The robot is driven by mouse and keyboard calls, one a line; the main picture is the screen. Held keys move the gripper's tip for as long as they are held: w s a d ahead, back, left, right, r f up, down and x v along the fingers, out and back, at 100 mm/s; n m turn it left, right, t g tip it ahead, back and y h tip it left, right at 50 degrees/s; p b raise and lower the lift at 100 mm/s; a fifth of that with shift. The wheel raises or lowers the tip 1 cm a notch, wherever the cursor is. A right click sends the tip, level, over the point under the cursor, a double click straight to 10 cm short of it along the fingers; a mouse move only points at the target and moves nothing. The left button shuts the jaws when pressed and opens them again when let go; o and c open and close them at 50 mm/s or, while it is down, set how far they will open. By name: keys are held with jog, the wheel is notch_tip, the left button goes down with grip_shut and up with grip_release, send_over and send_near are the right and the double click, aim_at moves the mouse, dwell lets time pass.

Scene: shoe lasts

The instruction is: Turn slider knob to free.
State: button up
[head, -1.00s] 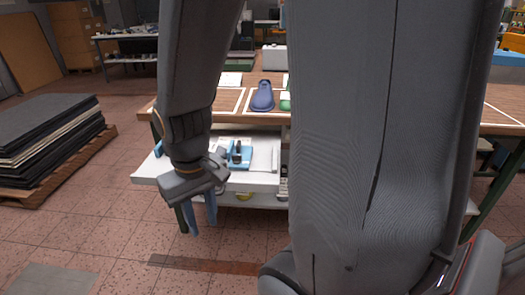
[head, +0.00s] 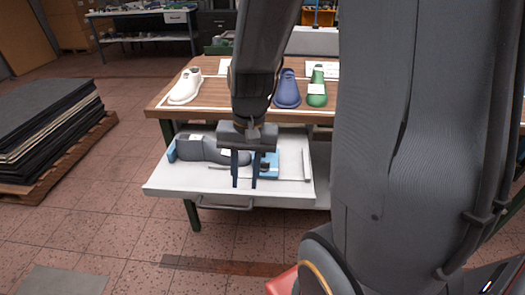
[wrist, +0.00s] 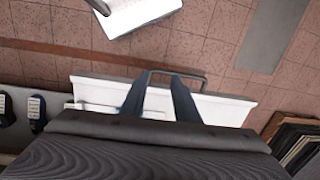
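A blue block-like fixture (head: 268,166) sits in the pulled-out white drawer (head: 165,184) under the workbench. My gripper hides part of it, and I cannot make out the slider knob or its setting. A grey shoe last (head: 195,149) lies left of it in the drawer. My gripper (head: 245,184) points down in front of the fixture, its two dark blue fingers apart with nothing between them. In the wrist view my gripper (wrist: 161,75) also shows open, over the drawer's handle side.
The workbench top (head: 160,107) carries a white shoe (head: 186,86), a blue shoe (head: 287,88) and a green shoe (head: 317,88). The drawer handle (head: 225,205) sticks out in front. Stacked dark sheets (head: 50,130) lie on a pallet at left. The floor between is clear.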

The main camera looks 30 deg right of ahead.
jog(key=w+d+m+y+p, duration=0.1)
jog(key=w+d+m+p, duration=0.1)
jog(key=w+d+m, duration=0.5)
jog(key=m+t+y+p, duration=0.2)
jog(key=m+t+p, duration=0.1)
jog(key=m, duration=0.9)
send_near(265, 162)
jog(key=a+f, duration=0.1)
jog(key=shift+g+h, duration=0.3)
jog(key=x, duration=0.7)
jog(key=shift+w, duration=0.35)
grip_shut()
